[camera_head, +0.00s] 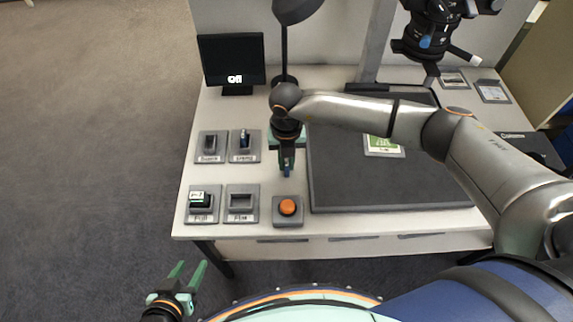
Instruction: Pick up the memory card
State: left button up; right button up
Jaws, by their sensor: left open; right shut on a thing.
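My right gripper (286,160) hangs over the front left part of the desk, just behind the orange button. It is shut on a small dark blue piece (287,171), which looks like the memory card. The piece is too small to make out clearly and the fingers partly cover it. My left gripper (188,274) is open and empty, low in front of the desk and clear of it.
Grey holders stand at the desk's left; the front one (242,203) looks empty and others hold small items. An orange button (288,207) sits at the front edge. A dark mat (380,190) bears a green picture (382,144). A monitor (231,60) and lamp stand behind.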

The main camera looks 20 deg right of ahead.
pick_arm(q)
jog(key=shift+w+r, duration=0.15)
jog(key=shift+w, duration=0.15)
pick_arm(e)
grip_shut()
